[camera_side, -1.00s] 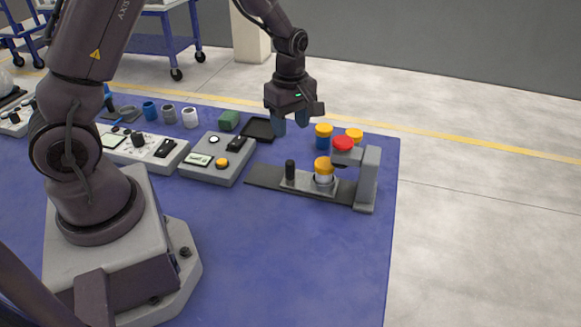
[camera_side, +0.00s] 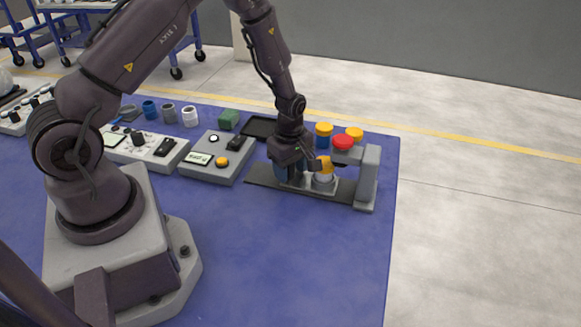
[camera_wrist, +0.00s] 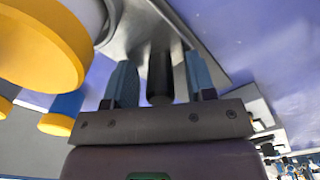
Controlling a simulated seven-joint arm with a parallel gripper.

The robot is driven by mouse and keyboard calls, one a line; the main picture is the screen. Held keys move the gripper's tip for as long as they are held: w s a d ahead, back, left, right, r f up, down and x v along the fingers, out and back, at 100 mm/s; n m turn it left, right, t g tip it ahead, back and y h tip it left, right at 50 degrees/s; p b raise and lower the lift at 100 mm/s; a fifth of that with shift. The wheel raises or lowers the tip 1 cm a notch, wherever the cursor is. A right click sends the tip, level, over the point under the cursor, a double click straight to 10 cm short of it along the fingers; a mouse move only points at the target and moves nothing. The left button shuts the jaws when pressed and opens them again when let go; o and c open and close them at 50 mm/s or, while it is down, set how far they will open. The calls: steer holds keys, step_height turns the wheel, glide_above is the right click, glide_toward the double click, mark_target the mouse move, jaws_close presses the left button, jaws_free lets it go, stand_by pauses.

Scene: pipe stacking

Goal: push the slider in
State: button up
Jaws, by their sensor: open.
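The slider (camera_wrist: 140,22) is a grey metal plate on the dark base of the press fixture. Its upright black knob (camera_wrist: 160,82) shows in the wrist view between my two blue fingertips. My gripper (camera_side: 288,178) is open and lowered over the knob end of the slider, with a finger on each side of the knob. In the side view my gripper hides the knob. A white pipe piece with a yellow cap (camera_side: 323,165) stands on the slider, to the right of my gripper. It looms large in the wrist view (camera_wrist: 45,40). I cannot tell whether my fingers touch the knob.
The fixture's grey post (camera_side: 369,178) and red button (camera_side: 343,143) stand at the right. Blue and yellow-capped pieces (camera_side: 324,135) are behind the fixture. A control box (camera_side: 212,165) and a black tray (camera_side: 259,128) lie left and behind. The front of the blue mat (camera_side: 290,260) is clear.

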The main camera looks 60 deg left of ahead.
mark_target(306, 179)
jaws_close()
steer(key=shift+w+d, duration=1.4)
steer(key=shift+w, duration=0.05)
jaws_free()
steer(key=shift+s, duration=0.1)
step_height(306, 179, up, 13)
